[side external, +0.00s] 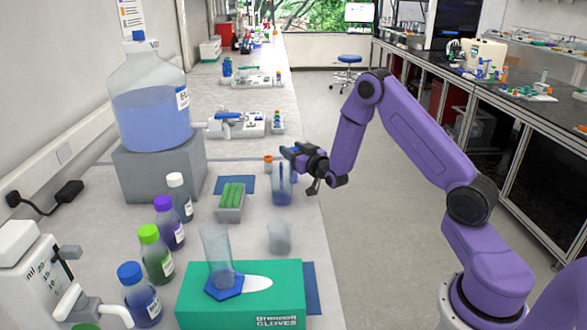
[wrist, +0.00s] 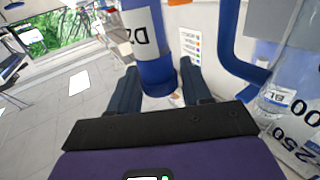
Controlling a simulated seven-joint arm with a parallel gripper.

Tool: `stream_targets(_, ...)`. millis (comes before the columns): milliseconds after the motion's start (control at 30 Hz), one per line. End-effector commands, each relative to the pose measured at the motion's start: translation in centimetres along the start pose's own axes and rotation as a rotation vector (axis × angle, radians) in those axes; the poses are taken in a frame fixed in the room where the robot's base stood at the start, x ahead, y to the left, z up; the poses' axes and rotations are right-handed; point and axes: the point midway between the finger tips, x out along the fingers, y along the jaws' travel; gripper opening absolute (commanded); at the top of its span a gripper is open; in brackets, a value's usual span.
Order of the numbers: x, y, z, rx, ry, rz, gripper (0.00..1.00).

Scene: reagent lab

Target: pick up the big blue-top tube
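In the wrist view, a large tube-shaped thing with a white, dark-lettered label (wrist: 139,27) and a blue part (wrist: 155,72) lies ahead of my gripper (wrist: 160,75). Its blue part shows between the two dark fingers, with a narrow gap on each side; I cannot tell if it is between the fingertips or just beyond them. In the side view, my gripper (side external: 288,151) is over the bench's right edge, at a clear beaker (side external: 281,186) with something blue inside. The tube is not clearly made out there.
An orange-topped item (side external: 268,160) stands just left of the beaker. A rack of green tubes (side external: 231,200), a second clear beaker (side external: 279,237) and a green glove box (side external: 240,300) are nearer. Capped bottles (side external: 163,222) and a big bottle (side external: 150,115) line the left.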

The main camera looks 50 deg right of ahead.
Motion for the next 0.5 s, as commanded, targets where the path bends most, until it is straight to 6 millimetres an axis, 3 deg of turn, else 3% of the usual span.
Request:
stream_targets(33, -0.01, 0.0, -0.01, 0.0, 0.0, 0.0, 0.3)
stream_targets(133, -0.02, 0.0, -0.01, 0.0, 0.0, 0.0, 0.0)
stream_targets(500, -0.01, 0.0, -0.07, 0.0, 0.001, 0.0, 0.0)
